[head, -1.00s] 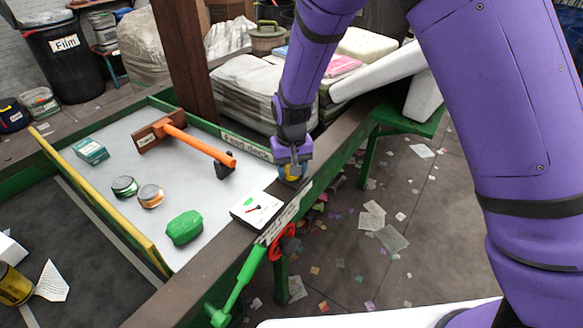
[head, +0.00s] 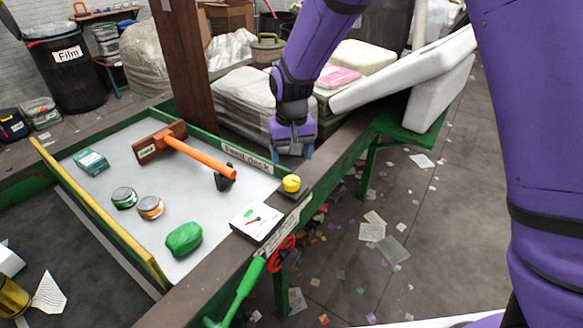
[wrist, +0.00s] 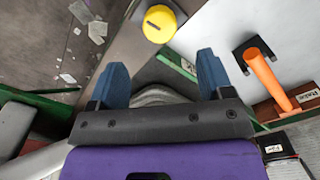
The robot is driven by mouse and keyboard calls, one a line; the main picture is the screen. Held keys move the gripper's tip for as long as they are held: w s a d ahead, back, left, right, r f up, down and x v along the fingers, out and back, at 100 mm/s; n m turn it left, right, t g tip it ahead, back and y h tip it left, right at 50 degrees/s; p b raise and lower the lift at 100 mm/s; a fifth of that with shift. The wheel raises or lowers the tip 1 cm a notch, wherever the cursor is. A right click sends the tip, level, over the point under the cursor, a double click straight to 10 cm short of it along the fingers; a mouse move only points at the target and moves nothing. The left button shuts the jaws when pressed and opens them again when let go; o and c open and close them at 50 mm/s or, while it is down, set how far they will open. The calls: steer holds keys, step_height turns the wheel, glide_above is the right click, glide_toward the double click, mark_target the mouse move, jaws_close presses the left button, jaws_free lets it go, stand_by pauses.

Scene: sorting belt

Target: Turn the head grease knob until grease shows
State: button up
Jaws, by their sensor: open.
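The yellow knob (head: 291,183) sits on a dark base on the frame rail at the right corner of the feed deck. Its round top has a dark slot and shows whole in the wrist view (wrist: 159,22). My gripper (head: 292,156) is open and empty, behind and above the knob in the head view. In the wrist view my two blue fingers (wrist: 160,65) are spread apart, with the knob beyond their tips and not between them. I see no grease around the knob.
A white gauge card (head: 256,221) lies on the rail in front of the knob. A red wheel (head: 281,253) and green lever (head: 243,290) are below it. An orange-handled tool (head: 200,158) and a green lump (head: 184,239) lie on the deck. Bagged bales stand behind.

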steer(key=shift+r, duration=1.15)
steer(key=s+d+r+m+t+y, duration=0.1)
steer(key=s+d+r, duration=0.4)
steer(key=d+r, duration=0.4)
steer(key=s+d+r+t+y, duration=0.1)
steer(key=s+d+r, duration=0.4)
steer(key=d+r, duration=0.35)
steer(key=s+d+r+t+h, duration=0.1)
steer(key=s+d, duration=0.3)
steer(key=s, duration=0.4)
steer(key=s+d+r+m+t+h, duration=0.1)
steer(key=s+d+r+t, duration=0.1)
steer(key=s+d, duration=0.3)
steer(key=s+r, duration=0.1)
steer(key=s, duration=0.2)
steer(key=shift+s+d, duration=0.3)
steer(key=shift+s, duration=0.05)
